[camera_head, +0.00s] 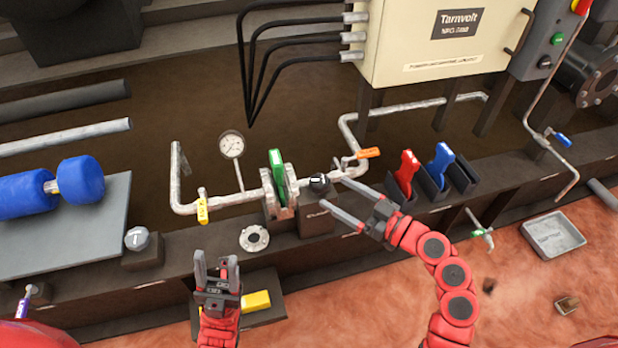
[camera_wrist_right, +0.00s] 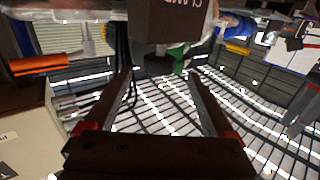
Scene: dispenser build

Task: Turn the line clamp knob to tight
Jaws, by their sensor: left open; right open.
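The dark round clamp knob (camera_head: 318,183) sits on top of a brown box (camera_head: 319,222) beside the pipe. In the right wrist view the box (camera_wrist_right: 170,18) appears upside down with partly visible lettering, and the knob (camera_wrist_right: 158,63) is dark and blurred. I cannot read the knob's setting. My right gripper (camera_head: 346,198) is open and empty, just right of the knob, its fingers pointing toward it. In the wrist view the knob lies between and just beyond the fingertips (camera_wrist_right: 159,76). My left gripper (camera_head: 216,262) is open and empty, well left of the box.
A green plate (camera_head: 277,168) stands in the pipe flange left of the knob. An orange-handled valve (camera_head: 368,153) is close behind my right gripper. Red (camera_head: 405,172) and blue (camera_head: 441,163) plates stand in slots to the right. A loose flange (camera_head: 254,239) lies front left.

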